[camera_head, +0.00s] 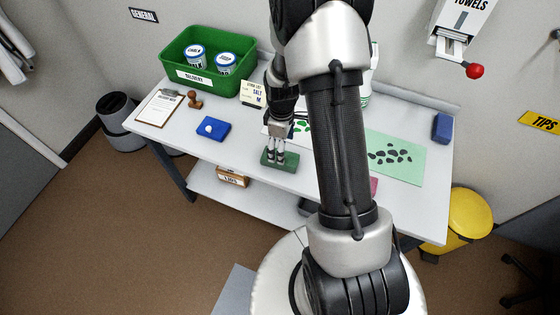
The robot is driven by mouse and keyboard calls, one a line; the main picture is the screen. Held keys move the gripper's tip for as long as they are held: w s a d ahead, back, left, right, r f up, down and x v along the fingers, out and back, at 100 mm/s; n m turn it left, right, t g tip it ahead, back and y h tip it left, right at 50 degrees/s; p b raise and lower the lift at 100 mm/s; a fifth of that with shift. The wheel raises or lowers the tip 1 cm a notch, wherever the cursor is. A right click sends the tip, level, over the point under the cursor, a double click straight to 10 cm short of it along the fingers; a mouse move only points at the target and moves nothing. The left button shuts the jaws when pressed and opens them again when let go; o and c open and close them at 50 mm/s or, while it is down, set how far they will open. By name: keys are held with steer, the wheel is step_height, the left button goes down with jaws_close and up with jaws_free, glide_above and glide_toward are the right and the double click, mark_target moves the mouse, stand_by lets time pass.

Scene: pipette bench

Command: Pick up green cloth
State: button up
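The green cloth (291,164) looks like a small, thick, dark green folded block and lies near the front edge of the white bench. My gripper (276,158) points down at it, and its fingertips overlap the cloth's left and middle part in the camera_head view. Two fingers show close to each other. At this size I cannot tell whether they are closed on the cloth or only just above it. The cloth appears to rest on the bench.
On the bench (240,150) are a blue pad (213,130) with a white item, a stamp (194,100), a clipboard (160,107), a green bin (178,58) with two tubs, a light green mat (408,175) and a blue block (441,128). My arm hides the middle.

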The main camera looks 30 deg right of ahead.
steer(key=f+b, duration=0.1)
steer(key=f, duration=0.2)
steer(key=f+b, duration=0.1)
steer(key=f, duration=0.2)
steer(key=shift+s+a+f, duration=0.1)
steer(key=shift+a+f, duration=0.1)
steer(key=shift+f, duration=0.05)
steer(key=shift+r, duration=0.1)
steer(key=shift+c, duration=0.5)
steer(key=c, duration=1)
steer(key=shift+r, duration=0.1)
step_height(320, 180, up, 20)
steer(key=p, duration=0.5)
